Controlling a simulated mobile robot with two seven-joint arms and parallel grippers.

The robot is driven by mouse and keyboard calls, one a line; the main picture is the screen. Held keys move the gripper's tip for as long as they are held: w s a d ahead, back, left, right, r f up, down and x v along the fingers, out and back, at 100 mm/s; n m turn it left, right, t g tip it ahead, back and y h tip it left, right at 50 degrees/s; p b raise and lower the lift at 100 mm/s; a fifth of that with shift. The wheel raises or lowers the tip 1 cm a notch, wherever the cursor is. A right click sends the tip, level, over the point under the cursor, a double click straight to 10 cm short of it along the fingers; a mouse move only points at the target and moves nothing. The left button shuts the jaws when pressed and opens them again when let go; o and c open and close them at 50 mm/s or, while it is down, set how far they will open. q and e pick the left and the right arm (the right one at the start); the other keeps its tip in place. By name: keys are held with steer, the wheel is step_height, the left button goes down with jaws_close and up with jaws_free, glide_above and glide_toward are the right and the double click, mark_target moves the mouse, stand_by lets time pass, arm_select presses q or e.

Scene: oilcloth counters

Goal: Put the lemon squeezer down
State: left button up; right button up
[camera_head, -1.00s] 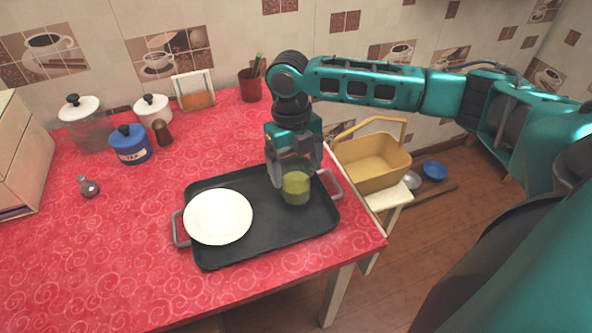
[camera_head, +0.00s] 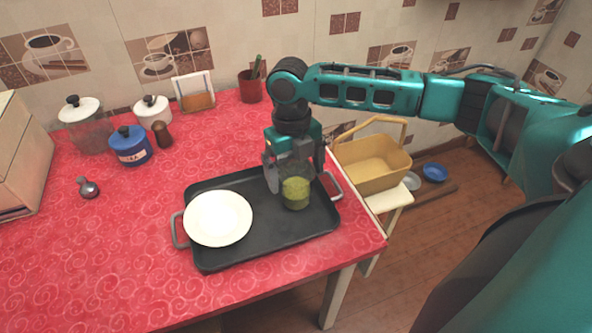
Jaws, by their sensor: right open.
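The lemon squeezer, seemingly the green, cup-like piece (camera_head: 296,194), stands upright on the right part of the black tray (camera_head: 262,247). My right gripper (camera_head: 295,186) points down over it. Its fingers are open, one at each side of the green piece, and they hide part of its top and back. I cannot tell whether a finger still touches it. My left gripper is not in view.
A white plate (camera_head: 218,218) lies on the tray's left part. A blue tea canister (camera_head: 131,146), white-lidded jars, a brown shaker (camera_head: 162,134) and a small grey utensil (camera_head: 89,188) stand further left. A yellow basket (camera_head: 372,165) is beyond the counter's right edge.

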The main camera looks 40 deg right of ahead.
step_height(320, 180, up, 12)
steer(key=w+p, duration=0.1)
steer(key=shift+w+f+p, duration=0.15)
steer(key=shift+w+p, duration=0.05)
steer(key=shift+p, duration=0.1)
stand_by(0.4)
